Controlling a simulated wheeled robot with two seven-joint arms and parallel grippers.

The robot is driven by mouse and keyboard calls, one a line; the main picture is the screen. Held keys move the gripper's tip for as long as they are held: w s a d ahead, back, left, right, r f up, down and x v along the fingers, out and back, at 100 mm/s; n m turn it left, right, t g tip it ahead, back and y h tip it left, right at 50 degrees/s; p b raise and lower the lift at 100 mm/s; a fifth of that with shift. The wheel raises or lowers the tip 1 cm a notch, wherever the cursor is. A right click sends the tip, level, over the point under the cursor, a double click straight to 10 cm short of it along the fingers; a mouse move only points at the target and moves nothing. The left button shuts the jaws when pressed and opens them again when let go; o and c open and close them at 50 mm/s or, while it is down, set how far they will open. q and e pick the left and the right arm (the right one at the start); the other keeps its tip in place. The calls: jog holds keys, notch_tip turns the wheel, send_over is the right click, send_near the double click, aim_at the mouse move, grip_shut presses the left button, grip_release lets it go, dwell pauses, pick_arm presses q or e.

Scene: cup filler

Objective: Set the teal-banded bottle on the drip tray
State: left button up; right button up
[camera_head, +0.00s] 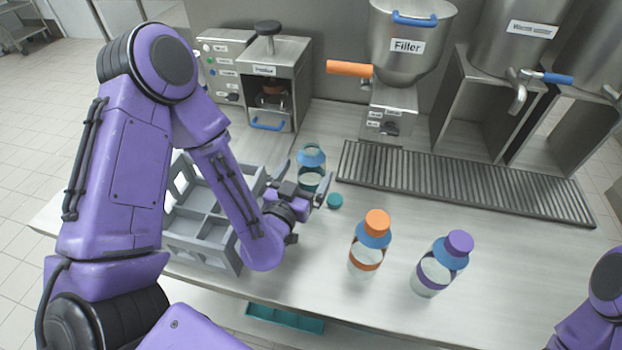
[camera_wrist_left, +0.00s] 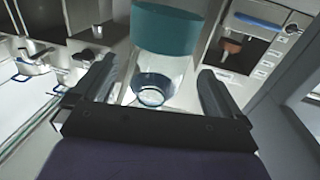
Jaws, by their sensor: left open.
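The teal-banded bottle (camera_head: 312,158) is clear, with a blue shoulder and no cap. It stands on the counter left of the drip tray, and also shows in the left wrist view (camera_wrist_left: 165,30). The drip tray (camera_head: 460,185) is a long dark slatted grate along the back of the counter, with nothing on it. My left gripper (camera_head: 304,186) is open at the bottle, with its fingers on either side. In the left wrist view its fingers (camera_wrist_left: 160,88) are spread; I cannot tell whether they touch it. My right gripper is out of view.
A loose teal cap (camera_head: 335,201) lies just right of the bottle. A grey divided crate (camera_head: 205,226) is at left. Orange-capped (camera_head: 367,252) and purple-capped (camera_head: 436,272) bottles stand at the front. The filler (camera_head: 405,55) rises behind the tray.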

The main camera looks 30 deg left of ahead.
pick_arm(q)
jog(key=w+p, duration=0.2)
jog(key=w, duration=0.1)
jog(key=w+p, duration=0.1)
jog(key=w, duration=0.1)
jog(key=shift+a+r, duration=0.15)
jog(key=shift+r, duration=0.1)
jog(key=shift+w+f, duration=0.1)
jog(key=shift+w, duration=0.1)
jog(key=c, duration=1.1)
